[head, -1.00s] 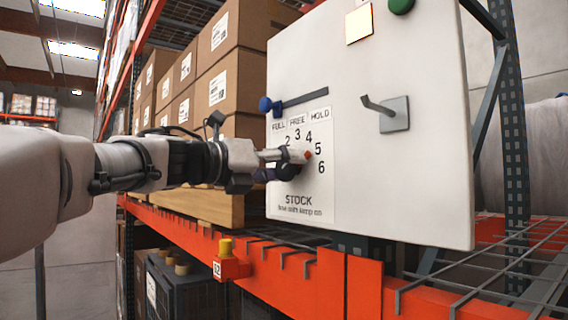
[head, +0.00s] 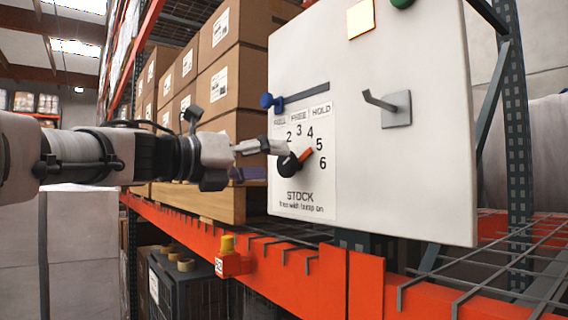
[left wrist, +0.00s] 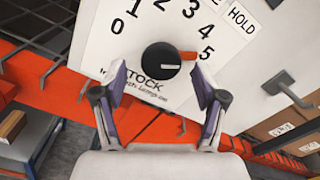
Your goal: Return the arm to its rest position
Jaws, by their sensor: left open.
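My left gripper (head: 268,147) is at the left side of the white panel (head: 430,170), in front of the dial. In the left wrist view its two fingers (left wrist: 157,98) are spread apart with nothing between them. The black dial knob (left wrist: 160,60) sits beyond the fingertips, apart from them, on the numbered scale. Its orange pointer is near 5 in the wrist view. In the head view the knob (head: 288,166) is partly behind the gripper, and its orange pointer aims up and right between 4 and 5. My right gripper is not in view.
A blue-knobbed slider (head: 267,101) and a grey hook (head: 390,107) stick out from the panel. An orange rack beam (head: 310,270) runs below, with a yellow-topped button (head: 227,244). Cardboard boxes (head: 225,80) are stacked behind. The aisle at far left looks open.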

